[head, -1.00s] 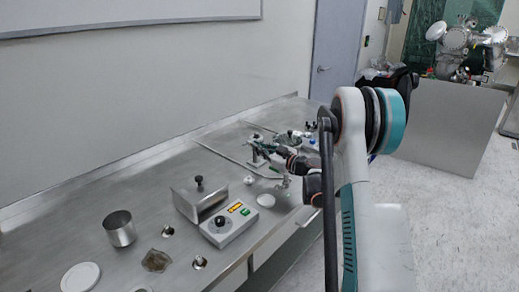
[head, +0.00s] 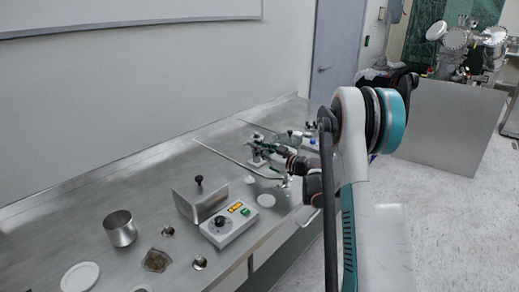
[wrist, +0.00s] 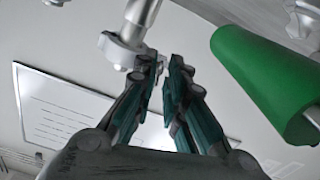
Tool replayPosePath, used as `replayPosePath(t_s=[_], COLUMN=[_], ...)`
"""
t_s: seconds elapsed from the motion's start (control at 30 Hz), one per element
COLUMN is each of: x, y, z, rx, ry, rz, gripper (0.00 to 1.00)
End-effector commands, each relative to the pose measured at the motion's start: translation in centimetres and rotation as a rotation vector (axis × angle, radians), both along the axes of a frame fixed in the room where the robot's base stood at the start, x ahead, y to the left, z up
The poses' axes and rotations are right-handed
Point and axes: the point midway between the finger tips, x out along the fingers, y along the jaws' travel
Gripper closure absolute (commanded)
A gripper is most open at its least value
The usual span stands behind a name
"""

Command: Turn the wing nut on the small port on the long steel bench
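My gripper (wrist: 167,66) points up in the wrist view, its two dark teal-lined fingers a narrow gap apart with nothing visible between them. A bright metal clamp-like fitting on a pipe (wrist: 123,50) is just left of the fingertips, close to the left one; I cannot tell if they touch. It looks like the small port, but I cannot make out the wing nut clearly. In the head view my gripper (head: 262,151) is low over the long steel bench (head: 120,183), beside small metal parts that are partly hidden by my arm.
A green cylinder (wrist: 262,80) is close to the right of the fingers. On the bench stand a control box (head: 230,225), a steel block with a black knob (head: 198,200), a steel cup (head: 120,230) and white discs (head: 80,277). A wall runs behind.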

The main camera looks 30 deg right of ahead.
Motion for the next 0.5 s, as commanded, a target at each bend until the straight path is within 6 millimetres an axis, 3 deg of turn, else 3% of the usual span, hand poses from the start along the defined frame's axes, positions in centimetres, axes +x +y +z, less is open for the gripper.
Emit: replayPosePath(t_s=[0.27, 0.5], x=[-1.2, -5.6], y=[-0.5, -2.2], z=[0.1, 0.0], rx=[0.000, 0.000], ry=[0.000, 0.000], rz=[-0.002, -0.004], gripper=[0.88, 0.88])
